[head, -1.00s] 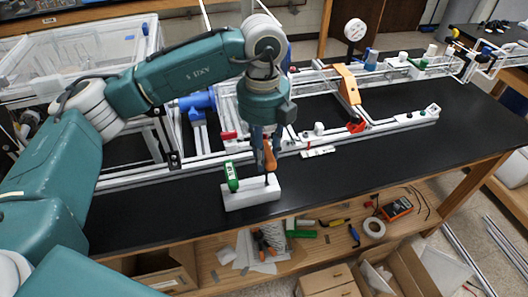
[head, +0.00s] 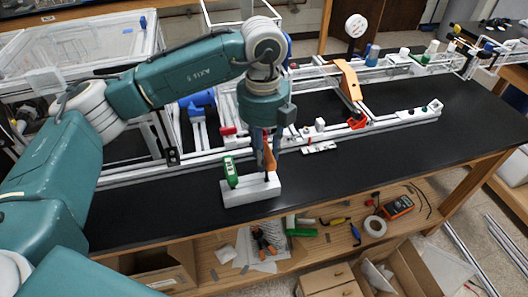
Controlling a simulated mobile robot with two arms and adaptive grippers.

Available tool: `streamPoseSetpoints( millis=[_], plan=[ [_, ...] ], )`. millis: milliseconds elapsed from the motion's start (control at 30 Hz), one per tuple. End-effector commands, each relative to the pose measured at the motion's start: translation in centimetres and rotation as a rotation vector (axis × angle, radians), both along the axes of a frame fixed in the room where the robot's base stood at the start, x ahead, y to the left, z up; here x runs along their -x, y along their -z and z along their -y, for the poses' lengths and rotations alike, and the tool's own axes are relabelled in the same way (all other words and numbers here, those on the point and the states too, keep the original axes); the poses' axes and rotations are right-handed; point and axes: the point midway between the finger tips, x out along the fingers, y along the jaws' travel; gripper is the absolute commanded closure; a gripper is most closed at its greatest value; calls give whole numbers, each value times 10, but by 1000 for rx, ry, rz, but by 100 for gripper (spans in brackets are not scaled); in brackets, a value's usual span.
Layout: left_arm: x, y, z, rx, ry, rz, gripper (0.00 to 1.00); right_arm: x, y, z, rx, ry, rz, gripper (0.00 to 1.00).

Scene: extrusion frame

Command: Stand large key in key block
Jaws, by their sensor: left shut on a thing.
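The white key block (head: 250,191) sits on the black tabletop near its front edge. A green key-like piece with a white label (head: 231,172) stands in the left part of the block, leaning slightly. My left gripper (head: 266,153) is above the right part of the block, pointing down and shut on an orange-handled piece (head: 269,157), which looks like the large key. Its dark lower end reaches the right part of the block's top; I cannot tell how deep it sits. The gripper partly hides the piece. My right gripper is not in view.
The aluminium extrusion frame (head: 385,127) runs behind the block with blue, red and orange fittings. A small white strip (head: 319,148) lies right of my gripper. The tabletop right of the block is clear. A lower shelf (head: 320,236) holds tools, tape and boxes.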

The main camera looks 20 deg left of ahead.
Motion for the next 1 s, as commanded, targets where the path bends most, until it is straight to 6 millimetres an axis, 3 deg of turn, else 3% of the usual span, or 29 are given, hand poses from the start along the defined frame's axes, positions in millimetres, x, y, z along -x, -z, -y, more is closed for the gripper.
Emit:
streamPoseSetpoints(
  millis=[700,1000],
  plan=[
    [0,23,0,0,0,0,100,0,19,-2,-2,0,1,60],
    [0,23,0,1,0,1,100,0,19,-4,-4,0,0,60]
  ],
)
